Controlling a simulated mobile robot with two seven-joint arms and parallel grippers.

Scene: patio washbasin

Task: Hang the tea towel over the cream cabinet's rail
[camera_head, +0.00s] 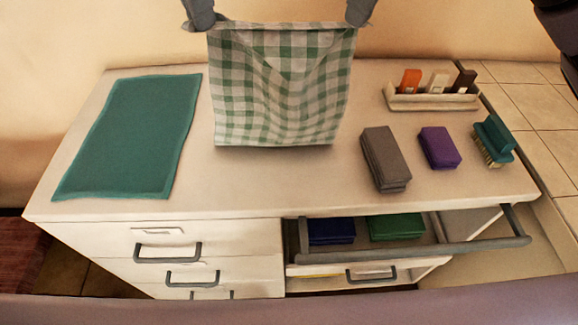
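The green-and-white checked tea towel (281,85) hangs spread out over the back of the countertop. My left gripper (203,22) is shut on its upper left corner, and my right gripper (357,20) is shut on its upper right corner. Its top edge is nearly level and its middle sags in folds. I cannot tell whether its lower edge touches the countertop. The cream cabinet (160,213) has a grey rail (420,251) standing out from its front right side. The rail is bare and well in front of the towel.
A teal mat (132,137) lies on the left. A grey block (385,157), purple block (440,147), teal brush (494,141) and caddy (432,100) with bottles stand on the right. Blue (331,231) and green (396,226) folded cloths lie behind the rail. The front middle countertop is clear.

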